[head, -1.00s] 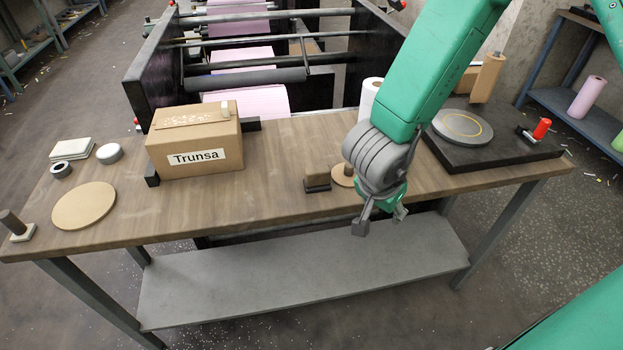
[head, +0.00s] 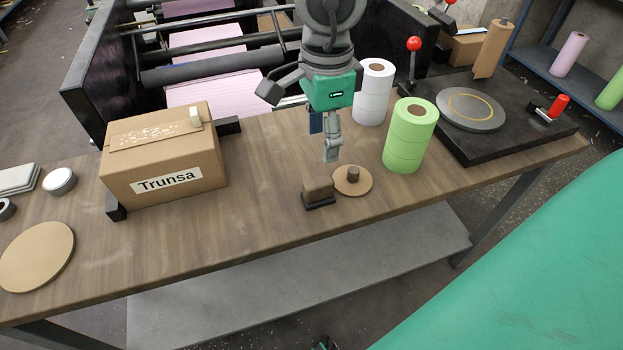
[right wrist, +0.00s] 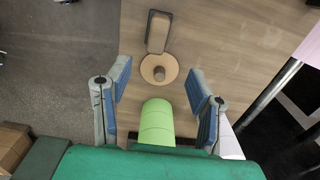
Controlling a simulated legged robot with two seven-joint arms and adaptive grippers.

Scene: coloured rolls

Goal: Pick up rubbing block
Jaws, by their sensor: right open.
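The rubbing block (head: 318,192), a small brown block on a dark base, sits on the wooden table near its front edge. In the right wrist view, the block (right wrist: 158,32) lies beyond a round tan disc with a peg (right wrist: 158,70). My right gripper (head: 324,142) hangs above the table, behind and above the block, pointing down. In the right wrist view, its blue-padded fingers (right wrist: 160,85) are spread wide with nothing held. The block is fully visible and apart from the fingers.
The disc with its peg (head: 353,180) stands right beside the block. Stacked green rolls (head: 409,137) and white rolls (head: 374,92) stand to the right. A cardboard box (head: 163,158) is at left, and a black plate (head: 520,125) at right. Table between box and block is clear.

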